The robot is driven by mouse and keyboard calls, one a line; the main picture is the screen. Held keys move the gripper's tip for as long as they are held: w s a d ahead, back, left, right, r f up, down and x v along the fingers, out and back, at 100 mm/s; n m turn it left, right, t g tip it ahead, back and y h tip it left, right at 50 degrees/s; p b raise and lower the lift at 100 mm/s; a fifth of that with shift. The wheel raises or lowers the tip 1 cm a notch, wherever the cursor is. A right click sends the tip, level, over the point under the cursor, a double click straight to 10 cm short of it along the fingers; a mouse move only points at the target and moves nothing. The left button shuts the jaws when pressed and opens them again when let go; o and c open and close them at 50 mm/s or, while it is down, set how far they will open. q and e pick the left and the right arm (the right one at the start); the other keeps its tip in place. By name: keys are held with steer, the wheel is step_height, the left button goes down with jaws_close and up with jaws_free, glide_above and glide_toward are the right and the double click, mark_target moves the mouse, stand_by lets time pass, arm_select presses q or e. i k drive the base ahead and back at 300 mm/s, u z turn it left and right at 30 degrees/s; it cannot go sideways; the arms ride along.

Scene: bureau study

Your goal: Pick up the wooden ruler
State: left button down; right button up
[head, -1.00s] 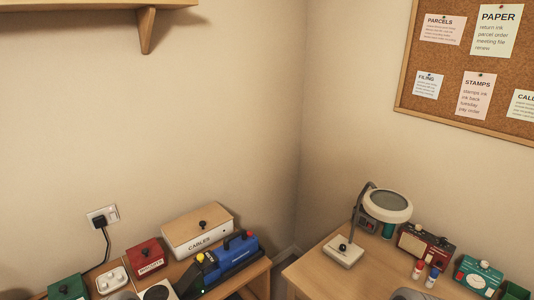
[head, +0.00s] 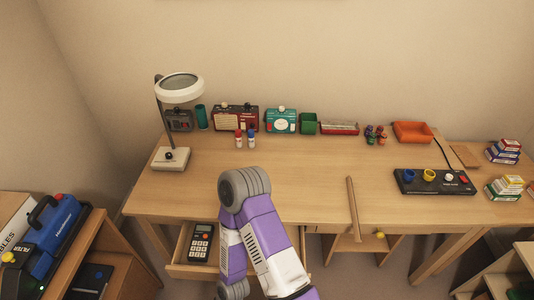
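A long thin wooden strip (head: 352,205), which looks like the wooden ruler, lies on the desk (head: 310,185) right of centre in the head view. Its near end reaches past the desk's front edge. Nothing touches it. One of my arms, purple and white with a grey rounded joint, rises from the bottom centre, left of the strip. Neither gripper shows.
A magnifier lamp (head: 180,90) stands at the desk's back left. Radios, bottles and trays line the back. A black control panel (head: 434,182) and small boxes (head: 504,152) are at right. A drawer holding a black handset (head: 201,243) is open below. The desk's middle is fairly clear.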

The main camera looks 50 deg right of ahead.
mark_target(358, 238)
steer(key=z, duration=5.75)
steer(key=k, duration=0.95)
steer(key=u, duration=0.9)
